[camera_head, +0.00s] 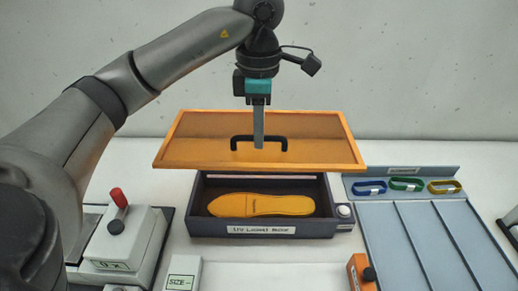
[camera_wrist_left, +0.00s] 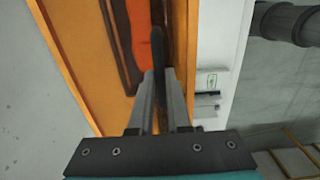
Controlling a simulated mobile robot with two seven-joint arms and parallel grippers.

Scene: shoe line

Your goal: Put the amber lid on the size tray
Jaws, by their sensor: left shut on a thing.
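The amber lid (camera_head: 200,145) is a wide flat panel with a raised rim and a black handle (camera_head: 240,139) in its middle. My left gripper (camera_head: 259,143) comes from above and is shut on the handle. In the left wrist view, the fingers (camera_wrist_left: 160,78) close on the black handle (camera_wrist_left: 158,40), with the lid (camera_wrist_left: 75,30) behind. The lid hangs above and behind a dark tray (camera_head: 213,225), apart from its front part, and hides its back edge. An orange insole (camera_head: 262,205) lies in the tray. My right gripper is out of view.
A blue-grey rack (camera_head: 415,235) with blue, green and yellow bands (camera_head: 408,184) stands at right. A white box with a red lever (camera_head: 118,198) is at left. A white size block (camera_head: 183,273) and an orange block (camera_head: 361,271) are in front.

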